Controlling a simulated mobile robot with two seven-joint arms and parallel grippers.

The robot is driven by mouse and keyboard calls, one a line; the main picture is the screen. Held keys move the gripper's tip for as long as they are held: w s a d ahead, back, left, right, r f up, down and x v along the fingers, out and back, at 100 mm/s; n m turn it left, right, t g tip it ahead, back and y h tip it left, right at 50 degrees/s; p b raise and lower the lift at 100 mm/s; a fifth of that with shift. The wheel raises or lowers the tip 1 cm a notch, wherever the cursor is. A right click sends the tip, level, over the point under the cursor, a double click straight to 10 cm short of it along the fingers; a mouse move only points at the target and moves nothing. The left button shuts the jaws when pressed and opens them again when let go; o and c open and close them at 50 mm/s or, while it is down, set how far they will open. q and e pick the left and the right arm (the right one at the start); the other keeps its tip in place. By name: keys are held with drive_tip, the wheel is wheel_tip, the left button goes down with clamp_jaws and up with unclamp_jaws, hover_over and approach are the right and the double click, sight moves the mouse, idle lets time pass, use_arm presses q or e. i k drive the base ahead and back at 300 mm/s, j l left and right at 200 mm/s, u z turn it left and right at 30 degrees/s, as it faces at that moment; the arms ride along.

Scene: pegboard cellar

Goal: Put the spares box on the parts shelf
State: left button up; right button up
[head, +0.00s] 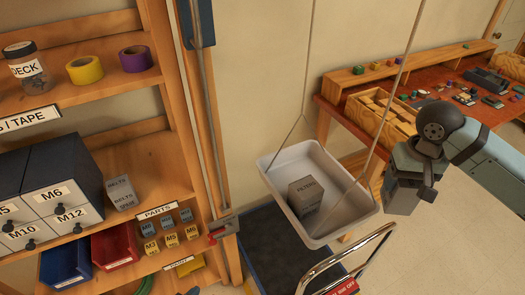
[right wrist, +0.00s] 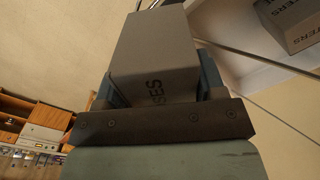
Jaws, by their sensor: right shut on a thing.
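My right gripper (head: 408,180) is to the right of the hanging white tray (head: 285,168), apart from it. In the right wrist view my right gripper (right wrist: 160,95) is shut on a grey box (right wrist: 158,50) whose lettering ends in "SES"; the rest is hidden. The held box shows dark grey below the gripper in the head view (head: 400,197). The parts shelf (head: 150,165), labelled PARTS, is at the left. A grey box marked BELTS SPARE (head: 122,193) stands on it. Another grey box, marked FILTERS (head: 304,198), sits in the tray. My left gripper is out of view.
A metal rod (head: 210,120) runs beside the shelf. Cords hold the tray. A metal rail (head: 345,262) stands below it, and a cluttered workbench (head: 440,85) is behind.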

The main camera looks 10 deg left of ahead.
sight(163, 185)
drive_tip(key=k+j+z, duration=0.1)
drive_tip(key=z, duration=0.35)
drive_tip(key=k+z, duration=0.1)
drive_tip(key=z, duration=0.4)
drive_tip(key=k+z, duration=0.1)
drive_tip(key=z, duration=0.35)
drive_tip(key=k+j+z, duration=0.1)
drive_tip(key=z, duration=0.25)
drive_tip(key=k+z, duration=0.55)
drive_tip(key=z, duration=0.15)
drive_tip(key=k+u, duration=0.15)
drive_tip(key=u, duration=0.2)
drive_tip(key=k+j+u, duration=0.15)
drive_tip(key=u, duration=0.2)
drive_tip(key=k+j+u, duration=0.15)
drive_tip(key=u, duration=0.7)
drive_tip(key=j+u, duration=0.15)
drive_tip(key=u, duration=0.3)
drive_tip(key=j+u, duration=0.1)
drive_tip(key=u, duration=0.4)
drive_tip(key=j+u, duration=0.1)
drive_tip(key=u, duration=0.35)
drive_tip(key=i+l, duration=0.15)
drive_tip(key=i, duration=0.25)
